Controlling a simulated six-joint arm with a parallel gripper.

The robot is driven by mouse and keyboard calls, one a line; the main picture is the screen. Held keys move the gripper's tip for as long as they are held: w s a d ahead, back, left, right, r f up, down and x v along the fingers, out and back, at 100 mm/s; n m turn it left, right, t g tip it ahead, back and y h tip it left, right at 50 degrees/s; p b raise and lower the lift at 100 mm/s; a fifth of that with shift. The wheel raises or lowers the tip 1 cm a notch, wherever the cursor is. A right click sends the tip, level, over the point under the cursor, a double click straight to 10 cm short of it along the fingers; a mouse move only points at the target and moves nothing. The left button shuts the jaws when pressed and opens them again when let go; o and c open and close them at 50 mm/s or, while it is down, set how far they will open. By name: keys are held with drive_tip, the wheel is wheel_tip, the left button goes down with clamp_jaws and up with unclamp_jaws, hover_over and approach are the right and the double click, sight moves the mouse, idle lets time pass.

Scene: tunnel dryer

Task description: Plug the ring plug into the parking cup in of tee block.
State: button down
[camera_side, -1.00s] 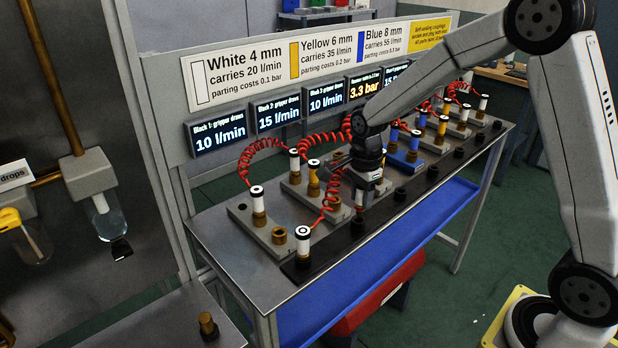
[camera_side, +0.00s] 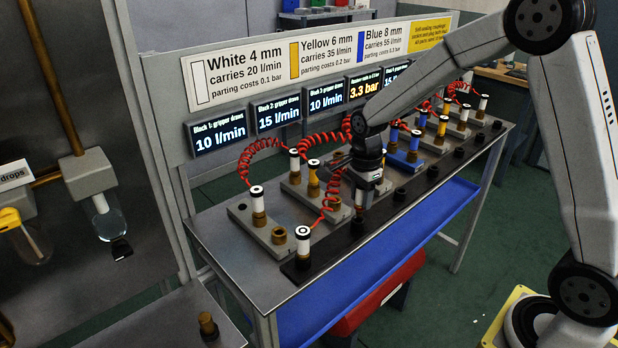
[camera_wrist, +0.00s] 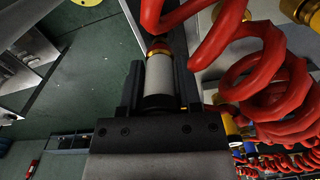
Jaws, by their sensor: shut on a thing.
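My gripper (camera_wrist: 160,88) is shut on a plug with a whitish sleeve (camera_wrist: 159,75) and a brass-coloured end, seen between the two dark fingers in the wrist view. In the side view my gripper (camera_side: 362,188) is low over the black rail (camera_side: 338,240) along the bench's front edge, beside the grey blocks. The plug's lower end is partly hidden there, so I cannot tell whether it is in a cup. Which block is the tee block is unclear. Dark parking cups (camera_side: 400,194) show along the rail to the right.
A white-sleeved plug (camera_side: 303,242) stands upright at the rail's near end. The nearest grey block (camera_side: 262,230) carries another white plug and an empty brass socket (camera_side: 279,235). Red coiled hoses (camera_wrist: 225,40) loop close beside my gripper. The display panel stands behind the blocks.

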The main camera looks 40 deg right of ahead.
sight(360, 207)
drive_tip(key=shift+f, duration=1.6)
idle(0.5)
drive_tip(key=shift+c, duration=1)
unclamp_jaws()
drive_tip(key=shift+r, duration=0.15)
drive_tip(key=shift+r, duration=3.8)
drive_tip(key=s+a+f+n+t, duration=0.1)
drive_tip(key=s+a+f+n, duration=0.1)
drive_tip(key=s+n, duration=0.5)
drive_tip(key=s+a+f+n+t, duration=0.1)
drive_tip(key=s+a+f+n, duration=0.1)
drive_tip(key=s+n, duration=0.5)
drive_tip(key=shift+a+f+n+t, duration=0.3)
drive_tip(key=shift+a+n, duration=0.25)
drive_tip(key=shift+n, duration=2.35)
